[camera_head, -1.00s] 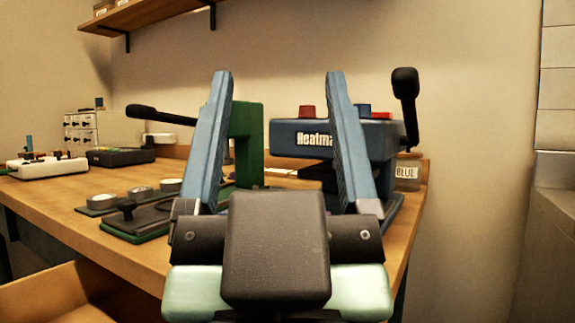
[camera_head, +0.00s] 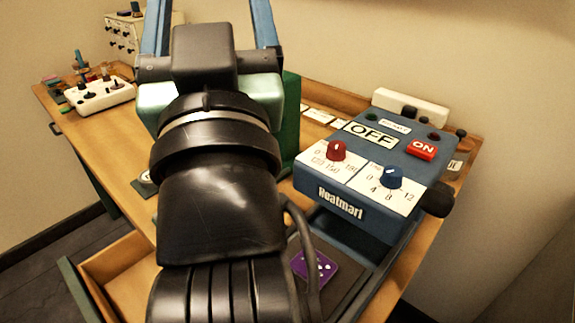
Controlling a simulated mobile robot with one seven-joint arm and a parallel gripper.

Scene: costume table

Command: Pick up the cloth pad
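A small purple pad (camera_head: 315,266) with white marks, likely the cloth pad, lies on the dark lower plate (camera_head: 340,283) of the blue heat press (camera_head: 360,180). My arm and its cable hide part of the plate and perhaps some of the pad's left side. My gripper (camera_head: 208,14) is at the top left of the picture, far from the pad. Its two blue fingers stand wide apart with nothing seen between them. Their tips are cut off by the top edge.
The press's upper body overhangs behind the pad, with a black handle (camera_head: 436,199) at its right. A green upright (camera_head: 291,120) stands left of the press. A white control box (camera_head: 100,95) is at the table's far left. An open wooden drawer (camera_head: 125,280) juts out at the lower left.

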